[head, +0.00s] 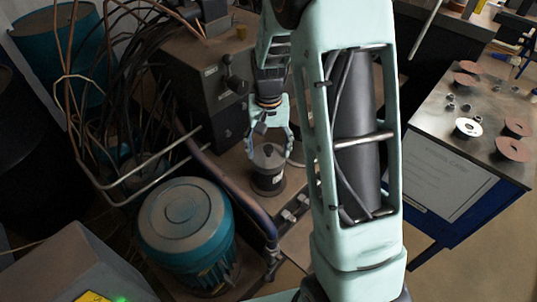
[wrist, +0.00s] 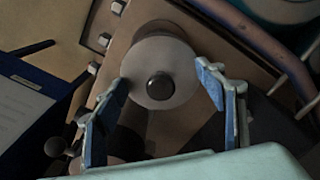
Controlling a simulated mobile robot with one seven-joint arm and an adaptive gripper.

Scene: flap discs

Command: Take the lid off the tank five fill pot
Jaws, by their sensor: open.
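The fill pot (head: 268,182) is a dark cylinder standing on a brown surface in the middle of the head view. Its round lid with a knob on top (head: 268,151) sits on it. In the wrist view the lid (wrist: 178,62) is a grey disc with a dark round knob (wrist: 160,85) near its lower edge. My gripper (head: 268,142) is open above the pot. In the wrist view its two blue-padded fingers (wrist: 164,78) stand on either side of the lid's knob, apart from it. Whether the fingertips touch the lid's rim I cannot tell.
A teal motor-like drum (head: 187,222) stands left of the pot, with a pipe (head: 235,190) between them. A dark control box (head: 215,85) with a lever is behind. Bent copper and black tubes crowd the left. A table (head: 490,110) with discs is at right.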

